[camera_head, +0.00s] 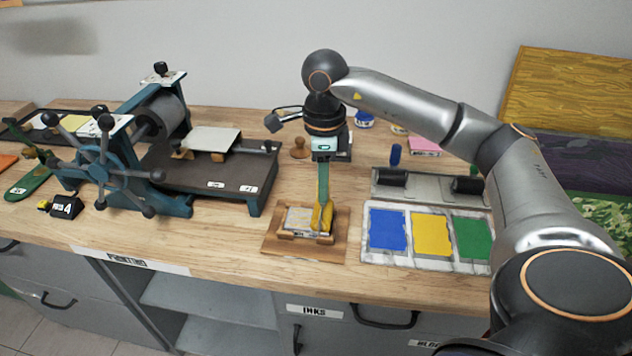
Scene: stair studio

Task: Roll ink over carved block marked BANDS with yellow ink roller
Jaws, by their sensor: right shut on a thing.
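The carved block (298,218) sits in a wooden holder (335,250) near the table's front edge, its top pale grey. Small lettering on its front is too small to read surely. My right gripper (322,200) points straight down over the block's right part, shut on the yellow ink roller (323,217). The roller's yellow part shows low against the right side of the block. Whether its roller touches the block's top I cannot tell. My left gripper is not in view.
To the right lies a palette with blue (388,230), yellow (432,235) and green (472,238) ink. Behind it a rack (425,188) holds a blue-handled and a green-handled roller. A press (165,165) fills the left. A wooden peg (299,148) stands behind the block.

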